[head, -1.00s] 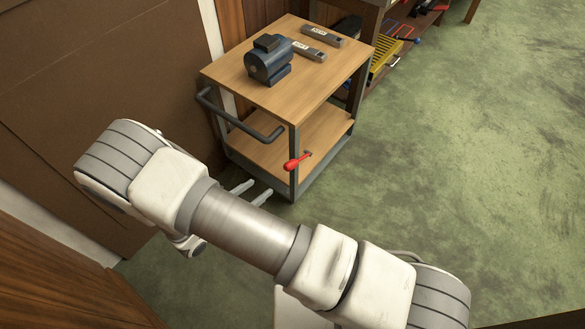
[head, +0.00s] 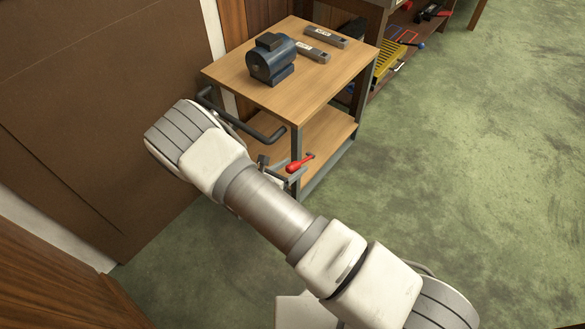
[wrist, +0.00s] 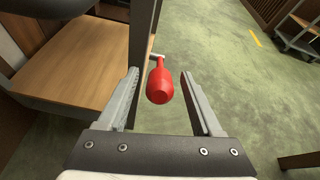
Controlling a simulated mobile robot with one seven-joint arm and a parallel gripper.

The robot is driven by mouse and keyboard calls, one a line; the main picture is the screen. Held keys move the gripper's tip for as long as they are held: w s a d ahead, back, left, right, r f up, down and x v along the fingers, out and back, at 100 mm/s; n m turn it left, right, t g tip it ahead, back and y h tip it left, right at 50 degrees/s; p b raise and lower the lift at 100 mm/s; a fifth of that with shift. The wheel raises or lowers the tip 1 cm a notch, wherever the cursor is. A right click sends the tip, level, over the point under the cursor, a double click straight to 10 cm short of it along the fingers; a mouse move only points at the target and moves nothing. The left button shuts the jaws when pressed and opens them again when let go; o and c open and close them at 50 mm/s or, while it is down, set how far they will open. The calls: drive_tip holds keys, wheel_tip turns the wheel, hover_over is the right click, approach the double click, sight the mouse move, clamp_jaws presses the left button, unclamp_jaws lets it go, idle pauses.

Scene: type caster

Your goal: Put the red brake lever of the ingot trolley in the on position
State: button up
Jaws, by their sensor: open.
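The red brake lever (head: 299,163) sticks out from the near corner post of the ingot trolley (head: 330,75), beside the lower shelf. In the wrist view, the red lever (wrist: 159,84) has its rounded end toward me and lies between the two fingers of my gripper (wrist: 158,88). There is a gap on both sides, and no contact shows. My gripper (head: 278,168) is open. In the head view it is at the lever, partly hidden by my arm. The trolley's wooden lower shelf (wrist: 75,62) shows at the left of the wrist view.
A dark blue motor-like block (head: 270,60) and two grey ingots (head: 326,36) rest on the trolley top. A dark push handle (head: 245,125) juts from its left side. A shelf unit with tools (head: 395,45) stands behind. The green floor at the right is clear.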

drive_tip(key=shift+w+d, duration=0.1)
clamp_jaws()
idle(0.3)
idle(1.1)
